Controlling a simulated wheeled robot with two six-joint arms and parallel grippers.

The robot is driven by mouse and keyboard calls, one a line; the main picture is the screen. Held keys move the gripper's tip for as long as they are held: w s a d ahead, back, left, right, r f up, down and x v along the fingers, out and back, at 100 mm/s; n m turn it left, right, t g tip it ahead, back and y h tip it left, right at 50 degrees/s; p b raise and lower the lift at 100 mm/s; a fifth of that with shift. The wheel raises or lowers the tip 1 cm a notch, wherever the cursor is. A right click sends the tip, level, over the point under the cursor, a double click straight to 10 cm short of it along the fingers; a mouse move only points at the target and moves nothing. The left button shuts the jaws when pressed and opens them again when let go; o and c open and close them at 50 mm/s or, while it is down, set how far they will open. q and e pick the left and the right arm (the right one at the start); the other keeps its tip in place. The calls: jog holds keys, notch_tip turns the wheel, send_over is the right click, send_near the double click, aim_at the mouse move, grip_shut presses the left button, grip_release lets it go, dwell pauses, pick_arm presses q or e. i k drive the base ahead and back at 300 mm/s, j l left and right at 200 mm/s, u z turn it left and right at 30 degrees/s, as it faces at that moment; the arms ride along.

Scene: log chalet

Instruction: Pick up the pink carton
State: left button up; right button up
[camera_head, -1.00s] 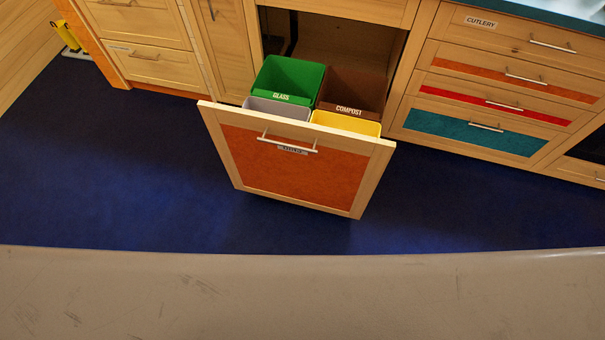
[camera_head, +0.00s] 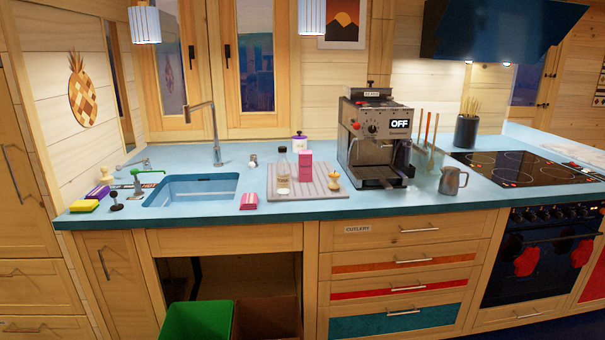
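A pink carton (camera_head: 305,165) stands upright on a striped board (camera_head: 325,190) on the blue counter, between the sink and the coffee machine. A clear bottle (camera_head: 283,172) with a dark cap stands just left of it on the same board. A small tan item (camera_head: 333,181) is on the board to its right. Neither of my grippers shows in the view.
A coffee machine (camera_head: 376,140) marked OFF stands right of the board. A sink (camera_head: 192,190) with a tall tap is to the left. A small pink item (camera_head: 249,201) lies near the front edge. Below, a green bin (camera_head: 197,320) sticks out of the open cabinet.

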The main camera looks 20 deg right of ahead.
aim_at(304, 156)
jog(key=i+l, duration=0.15)
jog(key=l, duration=0.2)
jog(key=i+l, duration=0.1)
jog(key=l, duration=0.25)
jog(key=i+l+z, duration=0.1)
jog(key=l, duration=0.3)
jog(key=i+l, duration=0.15)
jog(key=l, duration=0.2)
